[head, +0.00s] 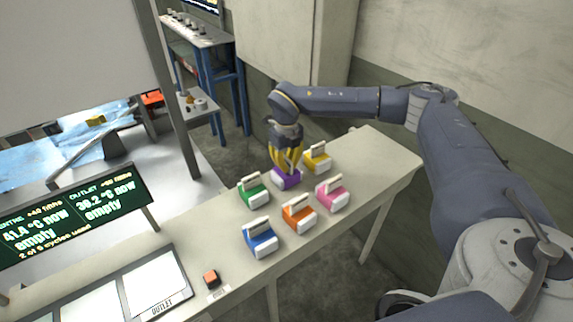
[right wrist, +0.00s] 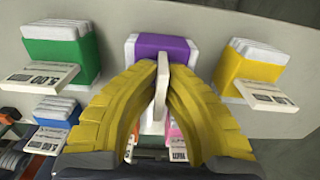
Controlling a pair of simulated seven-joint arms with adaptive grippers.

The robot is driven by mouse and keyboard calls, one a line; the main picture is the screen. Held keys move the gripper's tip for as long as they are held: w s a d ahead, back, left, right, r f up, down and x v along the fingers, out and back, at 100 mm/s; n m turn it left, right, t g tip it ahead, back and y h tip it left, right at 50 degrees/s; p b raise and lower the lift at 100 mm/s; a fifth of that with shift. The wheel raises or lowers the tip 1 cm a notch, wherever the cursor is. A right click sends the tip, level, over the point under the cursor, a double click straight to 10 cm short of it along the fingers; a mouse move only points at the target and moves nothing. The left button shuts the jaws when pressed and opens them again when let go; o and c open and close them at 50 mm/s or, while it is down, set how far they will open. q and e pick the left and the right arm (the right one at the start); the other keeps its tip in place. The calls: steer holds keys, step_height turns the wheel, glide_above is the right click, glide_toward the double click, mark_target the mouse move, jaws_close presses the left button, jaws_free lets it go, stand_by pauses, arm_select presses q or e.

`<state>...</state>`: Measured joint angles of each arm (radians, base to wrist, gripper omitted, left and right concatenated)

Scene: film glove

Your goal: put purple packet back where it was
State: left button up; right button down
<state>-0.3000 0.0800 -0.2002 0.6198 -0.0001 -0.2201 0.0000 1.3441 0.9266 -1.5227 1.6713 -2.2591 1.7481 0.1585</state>
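The purple packet (head: 287,179) is at the far end of the white table, in the back row between the green packet (head: 252,190) and the yellow packet (head: 317,158). It appears upright, at about the same height as its neighbours. My right gripper (head: 286,162) is directly above it, pointing down. In the right wrist view the yellow fingers (right wrist: 163,70) are closed on the white upright tab of the purple packet (right wrist: 175,46). The fingers hide part of its front. I cannot tell whether its base touches the table. My left gripper is not in view.
Blue (head: 260,237), orange (head: 299,213) and pink (head: 331,195) packets stand nearby on the table (head: 375,160). An orange-red button (head: 210,278) and a tray marked outlet (head: 155,280) are nearer. The table's far right end is clear.

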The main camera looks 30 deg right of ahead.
steer(key=shift+f, duration=0.15)
steer(key=c, duration=1.6)
jaws_free()
step_height(320, 180, up, 12)
steer(key=shift+r, duration=0.15)
